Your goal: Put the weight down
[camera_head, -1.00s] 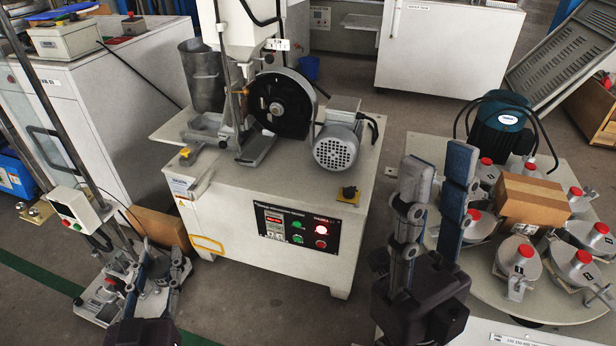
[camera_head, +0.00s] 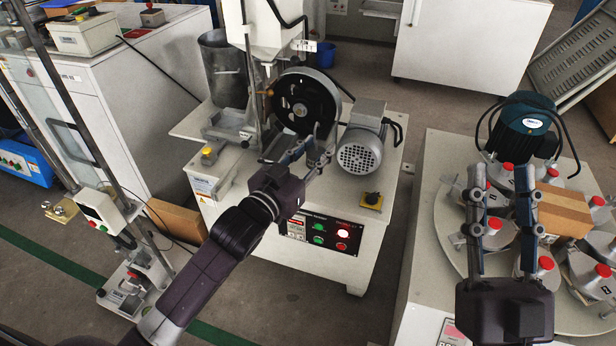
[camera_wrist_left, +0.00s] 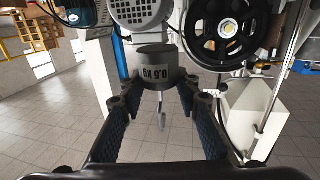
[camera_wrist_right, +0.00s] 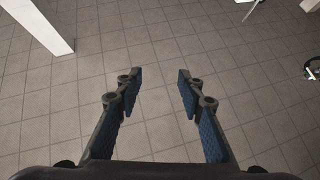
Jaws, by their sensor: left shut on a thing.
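The weight (camera_wrist_left: 160,68) is a grey metal cylinder marked 0.5 KG, with a thin hook-like piece hanging below it. My left gripper (camera_wrist_left: 160,90) is shut on it and holds it between the fingertips. In the head view, my left gripper (camera_head: 308,156) is in front of the grey machine, near its black wheel and motor. The weight is mostly hidden by the fingers there. My right gripper (camera_head: 500,205) is open over the turntable at right. In the right wrist view it (camera_wrist_right: 160,85) has nothing between its fingers.
The machine (camera_head: 280,215) has a black wheel (camera_head: 305,103) and a motor (camera_head: 362,145) close to my left gripper. The round turntable (camera_head: 450,215) carries several red-knobbed grey pots and a cardboard box (camera_head: 565,210). A small stand device (camera_head: 130,285) is on the floor at left.

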